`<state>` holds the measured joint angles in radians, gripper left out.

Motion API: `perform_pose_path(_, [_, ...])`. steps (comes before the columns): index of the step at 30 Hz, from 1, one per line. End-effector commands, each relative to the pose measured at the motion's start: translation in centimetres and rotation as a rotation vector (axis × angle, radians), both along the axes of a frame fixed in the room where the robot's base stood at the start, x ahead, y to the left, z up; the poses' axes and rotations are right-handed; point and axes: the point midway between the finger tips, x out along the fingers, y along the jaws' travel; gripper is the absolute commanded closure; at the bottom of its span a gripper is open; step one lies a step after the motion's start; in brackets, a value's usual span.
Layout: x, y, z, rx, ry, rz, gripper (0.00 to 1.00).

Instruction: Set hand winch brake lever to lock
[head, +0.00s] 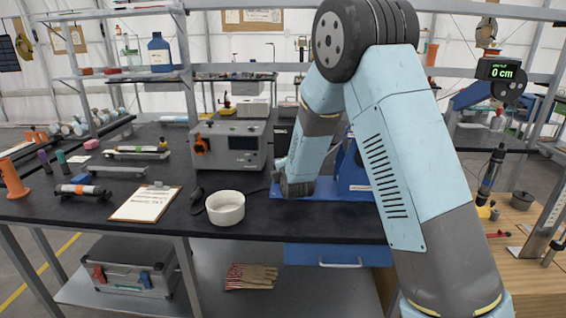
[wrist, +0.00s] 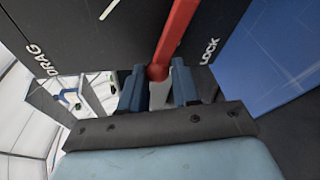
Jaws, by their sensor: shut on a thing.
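In the wrist view a red brake lever (wrist: 178,35) runs from the top edge down to a rounded end between my fingers. Its panel is dark, with the word DRAG (wrist: 42,58) at the left and LOCK (wrist: 209,52) at the right. The lever stands between the two words, closer to LOCK. My gripper (wrist: 159,84) is shut on the lever's end, with one blue finger on each side. In the head view my arm hides the gripper and the lever. The blue winch (head: 350,170) shows only partly behind my arm.
The winch sits on a blue base (head: 352,190) on the dark bench (head: 262,225). A white bowl (head: 225,208), a clipboard (head: 147,203) and a grey instrument box (head: 230,146) stand to its left. A blue drawer (head: 338,256) is below the bench top.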

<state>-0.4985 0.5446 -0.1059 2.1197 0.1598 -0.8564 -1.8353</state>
Motion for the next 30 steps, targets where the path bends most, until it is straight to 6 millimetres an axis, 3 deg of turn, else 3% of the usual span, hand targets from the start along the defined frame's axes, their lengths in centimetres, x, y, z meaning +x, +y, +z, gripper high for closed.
perform_pose_path(12, [0.1, 0.6, -2.0, -0.188, -0.001, 0.003, 1.00])
perform_pose_path(28, [0.2, 0.5, -2.3, -0.213, 0.000, 0.001, 1.00])
perform_pose_path(29, [0.2, 0.5, -2.3, -0.213, 0.000, 0.001, 0.67])
perform_pose_path(30, [0.2, 0.5, -2.3, -0.212, 0.001, 0.001, 0.63])
